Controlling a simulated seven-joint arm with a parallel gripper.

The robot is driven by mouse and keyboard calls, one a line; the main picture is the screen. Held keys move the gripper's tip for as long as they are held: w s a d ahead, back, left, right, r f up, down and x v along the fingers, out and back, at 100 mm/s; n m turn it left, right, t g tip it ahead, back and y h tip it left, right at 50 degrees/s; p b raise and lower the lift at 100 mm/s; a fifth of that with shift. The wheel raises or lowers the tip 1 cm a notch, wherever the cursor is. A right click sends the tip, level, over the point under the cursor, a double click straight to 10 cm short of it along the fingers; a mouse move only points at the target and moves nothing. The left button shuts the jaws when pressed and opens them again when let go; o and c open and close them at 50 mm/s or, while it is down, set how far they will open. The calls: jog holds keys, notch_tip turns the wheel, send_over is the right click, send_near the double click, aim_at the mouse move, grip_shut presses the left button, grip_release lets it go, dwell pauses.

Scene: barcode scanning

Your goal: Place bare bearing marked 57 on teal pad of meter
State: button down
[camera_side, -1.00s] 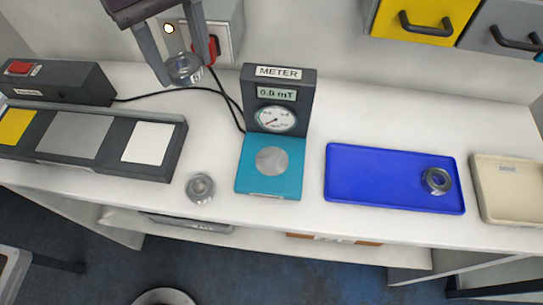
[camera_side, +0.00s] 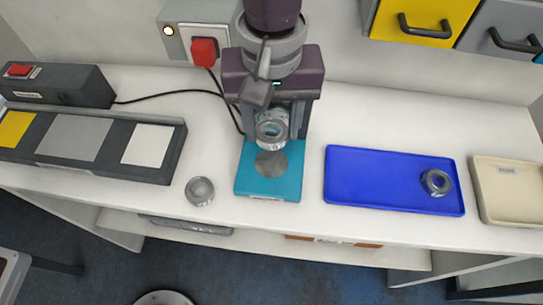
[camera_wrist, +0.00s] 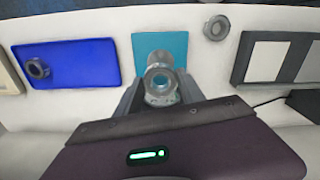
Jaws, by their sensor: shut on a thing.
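My gripper (camera_side: 272,130) is shut on a grey metal bearing (camera_side: 272,132), held tilted above the back part of the teal pad (camera_side: 252,185). In the wrist view the held bearing (camera_wrist: 161,86) sits between the fingers, with the teal pad (camera_wrist: 176,42) behind it. A mark on its rim is too small to read. The pad has a round grey disc (camera_side: 271,164) at its middle, with nothing on it.
A second bearing (camera_side: 200,190) lies on the table left of the pad. A third bearing (camera_side: 436,182) lies in the blue tray (camera_side: 375,180) at right. A cream tray (camera_side: 505,190) stands farther right. A dark panel with coloured squares (camera_side: 112,155) is at left.

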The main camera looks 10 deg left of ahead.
aim_at(272, 164)
notch_tip(272, 164, down, 8)
jog(key=shift+f, duration=0.2)
jog(key=shift+f, duration=0.1)
jog(key=c, duration=0.7)
grip_release()
notch_tip(272, 164, up, 12)
jog(key=shift+r, duration=0.15)
